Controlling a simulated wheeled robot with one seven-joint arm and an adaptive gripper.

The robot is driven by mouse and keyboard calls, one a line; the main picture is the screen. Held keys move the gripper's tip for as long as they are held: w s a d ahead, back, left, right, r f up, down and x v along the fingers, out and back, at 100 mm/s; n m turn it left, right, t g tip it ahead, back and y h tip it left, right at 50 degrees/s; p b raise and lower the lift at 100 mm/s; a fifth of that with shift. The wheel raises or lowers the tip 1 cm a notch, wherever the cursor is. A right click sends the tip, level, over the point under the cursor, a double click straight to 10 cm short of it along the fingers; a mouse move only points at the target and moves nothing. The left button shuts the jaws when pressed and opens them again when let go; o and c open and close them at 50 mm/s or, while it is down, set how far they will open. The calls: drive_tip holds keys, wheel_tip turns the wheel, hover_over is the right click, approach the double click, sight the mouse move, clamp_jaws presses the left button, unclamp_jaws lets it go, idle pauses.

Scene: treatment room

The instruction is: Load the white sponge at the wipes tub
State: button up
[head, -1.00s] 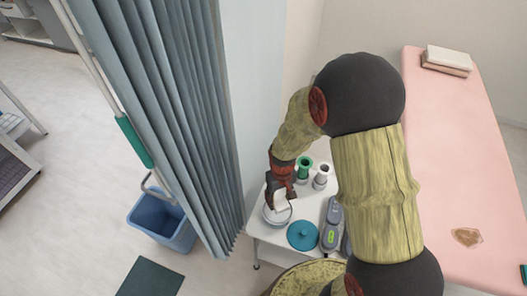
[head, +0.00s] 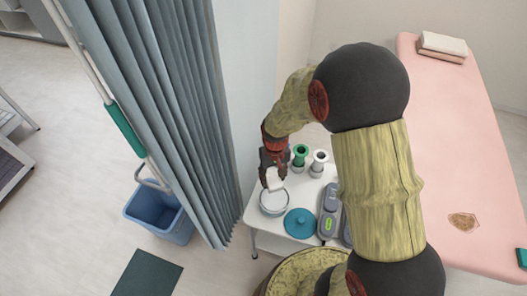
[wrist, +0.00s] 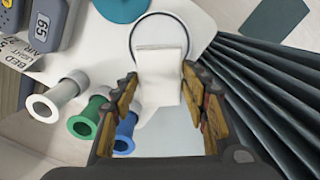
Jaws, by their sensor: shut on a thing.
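My gripper (head: 273,165) is shut on the white sponge (wrist: 160,72), a pale block between the two fingers in the wrist view. In the head view the sponge (head: 273,180) hangs below the fingers, at the far edge of the round whitish wipes tub (head: 272,209). In the wrist view the sponge covers part of the tub's rim (wrist: 181,27). I cannot tell whether sponge and tub touch. The tub stands open on the white table. A teal round lid (head: 300,223) lies beside it, to the right.
Green (head: 300,156) and white (head: 318,161) spool-like holders stand behind the tub; a blue one (wrist: 125,132) shows in the wrist view. Grey handsets (head: 328,215) lie right of the lid. A curtain (head: 190,110) hangs close on the left. A blue bin (head: 160,212) stands on the floor.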

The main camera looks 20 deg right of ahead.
sight(276, 185)
drive_tip(key=s, duration=0.1)
drive_tip(key=s+f, duration=0.1)
drive_tip(key=s, duration=0.1)
drive_tip(key=shift+f, duration=0.25)
drive_tip(key=shift+w+f, duration=0.25)
drive_tip(key=shift+f, duration=0.05)
drive_tip(key=shift+f+b, duration=2.45)
drive_tip(key=shift+f, duration=0.35)
drive_tip(key=shift+c, duration=0.7)
drive_tip(key=shift+s+f, duration=0.1)
drive_tip(key=shift+f, duration=0.35)
drive_tip(key=shift+r, duration=0.15)
drive_tip(key=shift+r+p, duration=2.65)
drive_tip(key=shift+r, duration=0.8)
